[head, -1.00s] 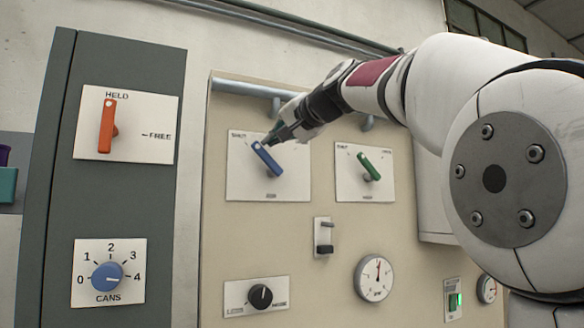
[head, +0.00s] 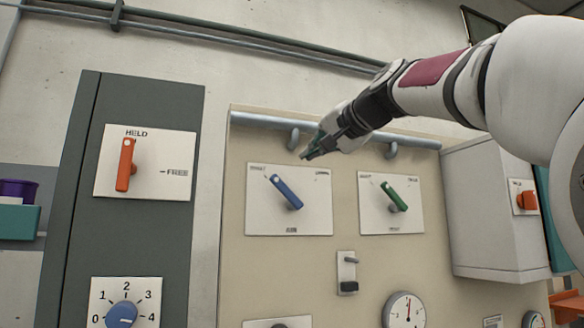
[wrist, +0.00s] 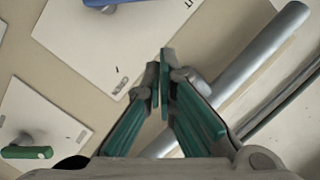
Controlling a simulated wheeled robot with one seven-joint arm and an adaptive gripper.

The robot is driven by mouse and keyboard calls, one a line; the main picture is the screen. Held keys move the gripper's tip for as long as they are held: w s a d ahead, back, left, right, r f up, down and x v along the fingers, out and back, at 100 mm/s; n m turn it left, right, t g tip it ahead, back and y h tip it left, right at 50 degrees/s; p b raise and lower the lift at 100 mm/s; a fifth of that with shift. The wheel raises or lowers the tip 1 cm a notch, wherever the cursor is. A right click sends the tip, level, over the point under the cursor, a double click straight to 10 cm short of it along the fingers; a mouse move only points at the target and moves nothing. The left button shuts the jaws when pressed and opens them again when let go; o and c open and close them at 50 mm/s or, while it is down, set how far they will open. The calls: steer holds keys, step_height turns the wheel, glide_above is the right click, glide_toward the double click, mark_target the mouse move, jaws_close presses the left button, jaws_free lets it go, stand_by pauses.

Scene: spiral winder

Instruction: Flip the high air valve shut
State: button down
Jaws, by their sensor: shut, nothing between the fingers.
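Two valve levers stand on the beige panel, and I cannot read which is the high air valve. The blue lever (head: 287,192) sits on a white plate (head: 310,217), its white-dotted tip slanting to the upper left, towards the left label. The green lever (head: 394,196) on the plate to its right slants the same way. My gripper (head: 308,155) is shut and empty, above the blue lever's plate and apart from the lever.
A grey pipe (head: 345,134) on brackets runs along the panel top, close behind my gripper. A dark cabinet with a red HELD/FREE lever (head: 125,165) and a blue cans knob (head: 121,316) stands at left. A light box with an orange knob (head: 527,200) is at right.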

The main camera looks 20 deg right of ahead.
steer(key=shift+d+b+v, duration=0.2)
steer(key=shift+b+v, duration=0.3)
steer(key=shift+v, duration=2.4)
steer(key=s+a+f+n+g+h, duration=0.1)
steer(key=s+f, duration=0.5)
steer(key=f, duration=1.1)
steer(key=s+a+f+n+g+h+b, duration=0.1)
steer(key=s+a+f+n+g, duration=0.2)
steer(key=f, duration=1.4)
steer(key=s+a+f+n+g+h+b, duration=0.1)
steer(key=s+a+f+n+g, duration=0.2)
steer(key=s+f+g, duration=0.3)
steer(key=s+f, duration=0.5)
steer(key=f, duration=0.7)
steer(key=shift+s+n, duration=0.2)
steer(key=shift+n, duration=0.2)
